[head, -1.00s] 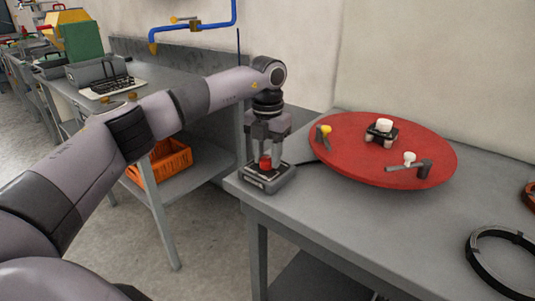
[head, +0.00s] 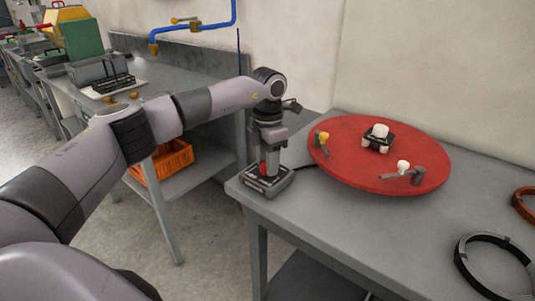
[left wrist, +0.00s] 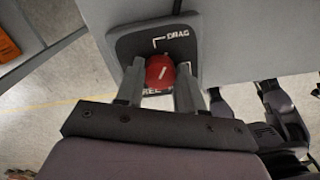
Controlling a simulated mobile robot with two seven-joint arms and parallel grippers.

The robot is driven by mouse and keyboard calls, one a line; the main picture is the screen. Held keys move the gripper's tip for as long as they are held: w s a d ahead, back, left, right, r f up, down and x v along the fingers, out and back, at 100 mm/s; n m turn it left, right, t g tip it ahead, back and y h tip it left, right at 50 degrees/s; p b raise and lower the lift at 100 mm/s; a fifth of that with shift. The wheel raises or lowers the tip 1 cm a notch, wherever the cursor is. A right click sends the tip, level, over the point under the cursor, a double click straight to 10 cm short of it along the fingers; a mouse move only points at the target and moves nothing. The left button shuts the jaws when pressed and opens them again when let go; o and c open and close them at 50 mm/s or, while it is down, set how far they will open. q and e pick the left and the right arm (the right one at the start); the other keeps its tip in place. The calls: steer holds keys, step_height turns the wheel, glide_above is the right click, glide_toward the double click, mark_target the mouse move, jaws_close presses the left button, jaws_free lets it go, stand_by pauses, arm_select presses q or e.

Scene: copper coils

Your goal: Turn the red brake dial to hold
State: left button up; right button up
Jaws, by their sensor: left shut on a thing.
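The red brake dial (left wrist: 160,72) sits on a dark box with a light rim (left wrist: 122,42). The box also shows in the head view (head: 268,182) at the near left corner of the grey table. A short white line on the dial's face points up and slightly right in the left wrist view. My left gripper (head: 268,170) points straight down, its two fingers shut on either side of the dial. My right gripper is not in view.
A round red plate (head: 345,178) with several small fittings stands right of the dial box. Dark (head: 463,258) and copper-coloured (head: 518,205) rings lie farther right. An orange crate (head: 165,162) sits on a lower shelf at left. Grey tabletop between plate and front edge is clear.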

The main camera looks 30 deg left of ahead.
arm_select(q)
steer(key=m+p, duration=0.1)
steer(key=m, duration=0.4)
steer(key=shift+r+m, duration=0.15)
steer(key=shift+m, duration=0.15)
steer(key=m+p, duration=0.1)
steer(key=m, duration=0.4)
steer(key=shift+d+m, duration=0.1)
steer(key=shift+m, duration=0.2)
steer(key=o, duration=1)
steer(key=shift+o, duration=0.2)
step_height(320, 180, up, 7)
steer(key=shift+s+r+b, duration=0.1)
steer(key=shift+b, duration=0.25)
